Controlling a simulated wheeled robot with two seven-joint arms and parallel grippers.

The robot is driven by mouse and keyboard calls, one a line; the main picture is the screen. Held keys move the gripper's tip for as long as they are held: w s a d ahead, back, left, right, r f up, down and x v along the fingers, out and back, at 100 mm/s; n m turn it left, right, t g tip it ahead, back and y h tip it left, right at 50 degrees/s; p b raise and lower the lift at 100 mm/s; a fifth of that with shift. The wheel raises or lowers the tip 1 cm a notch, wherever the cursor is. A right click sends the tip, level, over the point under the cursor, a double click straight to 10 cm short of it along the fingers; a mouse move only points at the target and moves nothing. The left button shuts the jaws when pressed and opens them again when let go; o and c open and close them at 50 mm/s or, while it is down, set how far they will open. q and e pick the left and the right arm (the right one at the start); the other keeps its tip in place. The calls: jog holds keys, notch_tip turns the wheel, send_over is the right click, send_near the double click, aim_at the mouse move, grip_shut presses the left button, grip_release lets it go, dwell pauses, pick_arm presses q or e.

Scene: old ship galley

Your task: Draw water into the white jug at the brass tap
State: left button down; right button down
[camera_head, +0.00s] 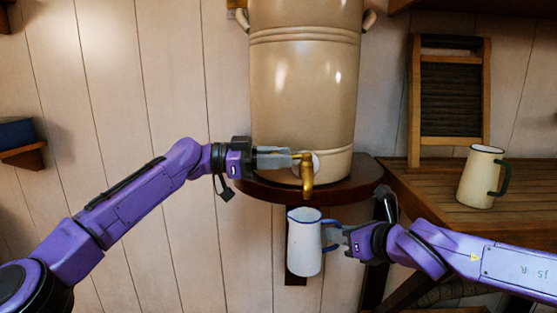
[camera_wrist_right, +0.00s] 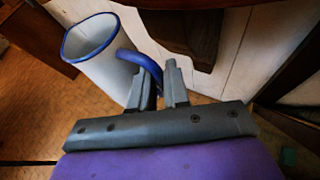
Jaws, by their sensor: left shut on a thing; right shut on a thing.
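The white jug (camera_head: 304,254) with a blue rim hangs upright in the air below the brass tap (camera_head: 307,178). My right gripper (camera_head: 333,240) is shut on the jug's blue handle from the right. In the right wrist view the jug (camera_wrist_right: 98,62) is at upper left, its handle running between the fingers of my right gripper (camera_wrist_right: 157,84). My left gripper (camera_head: 291,156) is shut on the upper part of the tap, coming in from the left. The tap sits low on a large cream urn (camera_head: 304,95). I see no water stream between spout and jug; the jug's inside is mostly hidden.
The urn stands on a dark round wall shelf (camera_head: 262,188), just above the jug. At right, a slatted wooden counter (camera_head: 432,210) holds a cream jug with a green handle (camera_head: 479,177) and a washboard (camera_head: 449,100). A small shelf (camera_head: 24,152) is at far left.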

pick_arm(q)
jog(key=shift+w+m+g, duration=0.2)
jog(key=shift+m+g, duration=0.1)
jog(key=shift+g, duration=0.2)
pick_arm(e)
jog(key=shift+r, duration=0.1)
pick_arm(q)
jog(key=shift+r+m+g, duration=0.1)
jog(key=shift+m+g, duration=0.2)
jog(key=shift+g, duration=0.2)
jog(key=c, duration=1.2)
grip_release()
jog(key=shift+o, duration=0.2)
jog(key=shift+w, duration=0.1)
jog(key=a, duration=1.2)
jog(key=shift+w+f, duration=0.1)
jog(key=shift+f, duration=0.15)
pick_arm(e)
jog(key=shift+s, duration=0.1)
